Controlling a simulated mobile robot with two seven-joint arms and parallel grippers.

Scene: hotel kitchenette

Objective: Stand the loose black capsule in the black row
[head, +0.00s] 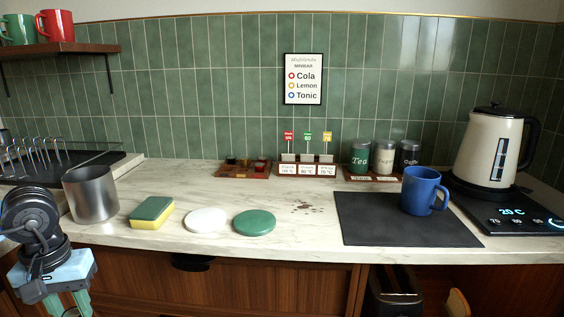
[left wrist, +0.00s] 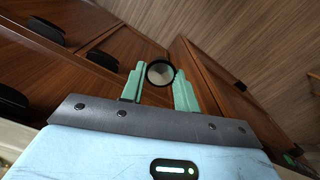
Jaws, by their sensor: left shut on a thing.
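My left gripper (head: 72,305) hangs at the lower left of the head view, in front of the counter's edge and below its top. In the left wrist view its green fingers (left wrist: 160,88) are shut on a small round thing with a dark rim and pale face, which looks like the black capsule (left wrist: 160,73). The capsule is hidden in the head view. A wooden capsule rack (head: 243,170) with small dark, red and yellow capsules stands at the back of the counter, far from the gripper. Its rows are too small to tell apart. My right gripper is out of view.
A steel canister (head: 91,194), a sponge (head: 152,212), a white disc (head: 206,220) and a green disc (head: 254,222) line the counter's front. A sign stand (head: 306,170) is right of the rack. A blue mug (head: 423,190) stands on a dark mat (head: 372,225).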

